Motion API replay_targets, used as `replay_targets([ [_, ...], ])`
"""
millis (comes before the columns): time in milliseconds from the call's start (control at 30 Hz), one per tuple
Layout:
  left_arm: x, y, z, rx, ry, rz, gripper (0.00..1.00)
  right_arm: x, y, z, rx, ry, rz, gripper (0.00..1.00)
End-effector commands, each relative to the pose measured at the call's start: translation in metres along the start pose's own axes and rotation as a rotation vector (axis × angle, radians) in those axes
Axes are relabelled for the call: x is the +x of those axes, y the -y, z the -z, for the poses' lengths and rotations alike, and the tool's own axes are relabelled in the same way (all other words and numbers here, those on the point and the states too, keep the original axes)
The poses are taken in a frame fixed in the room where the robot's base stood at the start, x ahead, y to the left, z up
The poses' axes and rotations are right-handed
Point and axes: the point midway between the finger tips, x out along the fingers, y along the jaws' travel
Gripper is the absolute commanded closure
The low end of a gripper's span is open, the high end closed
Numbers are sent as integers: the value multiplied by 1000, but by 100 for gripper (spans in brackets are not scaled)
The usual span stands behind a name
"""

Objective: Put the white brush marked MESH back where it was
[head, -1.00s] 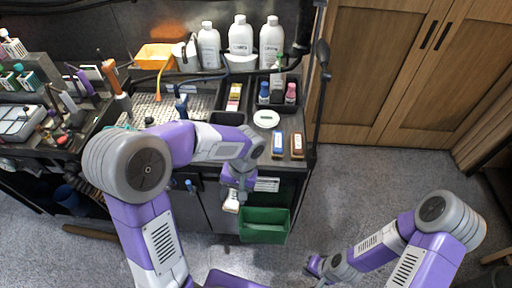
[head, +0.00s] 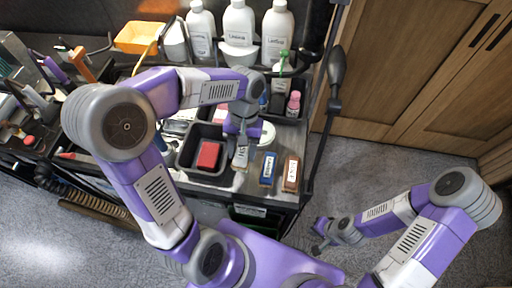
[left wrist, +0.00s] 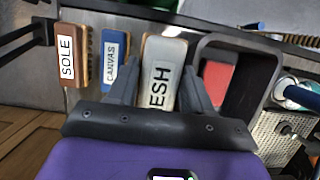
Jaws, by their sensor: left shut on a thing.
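The white brush marked MESH shows in the left wrist view (left wrist: 162,72), with "ESH" readable, between the fingers of my left gripper (left wrist: 160,98). That gripper is shut on it. In the head view my left gripper (head: 241,138) points down at the front of the counter, and the brush's pale end (head: 240,159) shows below it. The brush is beside the blue CANVAS brush (head: 268,169), roughly in line with it and the brown SOLE brush (head: 291,174). I cannot tell whether it touches the counter. My right gripper (head: 319,236) is low at the right, apparently open and empty.
A black bin (head: 190,160) with a red block (head: 208,155) stands left of the brush. A round white lid (head: 266,132) is partly hidden behind my left gripper. White bottles (head: 239,22) stand at the back. The counter (head: 310,150) ends just right of the brown brush.

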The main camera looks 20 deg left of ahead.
Motion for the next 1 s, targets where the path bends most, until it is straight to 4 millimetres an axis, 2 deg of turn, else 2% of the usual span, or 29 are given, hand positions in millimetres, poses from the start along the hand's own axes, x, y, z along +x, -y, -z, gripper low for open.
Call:
replay_targets([
  [100,8,0,2,1,7,-5,99,2,-1,-1,0,2,0,100],
  [333,50,0,15,1,9,-5,99,12,-5,-1,1,2,0,100],
  [567,67,-1,21,0,7,-5,99,15,-6,0,1,2,0,100],
  [767,93,-1,30,2,8,-5,99,22,-8,0,1,2,0,100],
  [1000,95,-1,31,1,4,-6,99,21,-8,0,0,2,0,100],
])
